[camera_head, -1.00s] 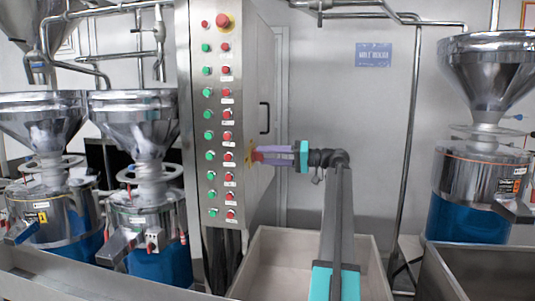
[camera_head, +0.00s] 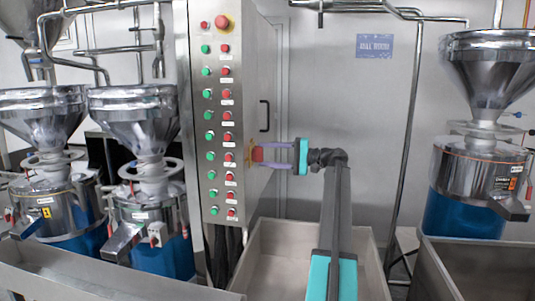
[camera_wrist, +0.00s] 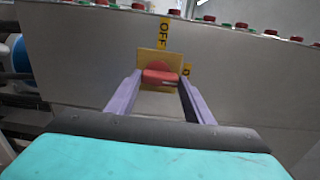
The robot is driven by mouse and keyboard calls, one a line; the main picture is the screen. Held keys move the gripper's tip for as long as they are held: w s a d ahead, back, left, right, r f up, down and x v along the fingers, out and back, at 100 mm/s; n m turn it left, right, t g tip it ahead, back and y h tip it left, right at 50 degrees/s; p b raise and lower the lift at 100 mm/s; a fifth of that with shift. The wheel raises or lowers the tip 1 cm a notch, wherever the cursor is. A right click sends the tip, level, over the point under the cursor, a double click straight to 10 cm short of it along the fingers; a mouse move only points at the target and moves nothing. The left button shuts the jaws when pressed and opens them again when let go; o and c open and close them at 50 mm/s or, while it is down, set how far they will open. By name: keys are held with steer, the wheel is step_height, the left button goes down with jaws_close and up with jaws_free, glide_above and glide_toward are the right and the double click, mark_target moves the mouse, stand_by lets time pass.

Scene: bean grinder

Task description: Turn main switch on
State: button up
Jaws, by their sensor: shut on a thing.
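The main switch is a red rotary handle (camera_wrist: 160,77) on a yellow square plate (camera_wrist: 173,57), mounted on the side of the grey cabinet. A yellow OFF label (camera_wrist: 163,33) sits above the plate in the wrist view, and a second yellow label on its right is partly hidden by a finger. My gripper (camera_wrist: 160,80) has its two purple fingers on either side of the red handle, shut on it. In the head view my gripper (camera_head: 261,155) reaches the handle (camera_head: 257,155) from the right, with one finger above and one below.
The cabinet (camera_head: 219,120) carries columns of green and red buttons on its front. A pale open bin (camera_head: 275,260) is below my arm. Grinders with steel funnels stand at left (camera_head: 145,180) and right (camera_head: 475,170).

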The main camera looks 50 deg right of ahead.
stand_by(0.3)
steer(key=o, duration=1.1)
steer(key=shift+c, duration=0.2)
steer(key=shift+s, duration=0.1)
steer(key=b+v, duration=0.3)
steer(key=v, duration=1)
steer(key=shift+s+d, duration=0.2)
steer(key=shift+s, duration=0.15)
steer(key=shift+a+f, duration=0.1)
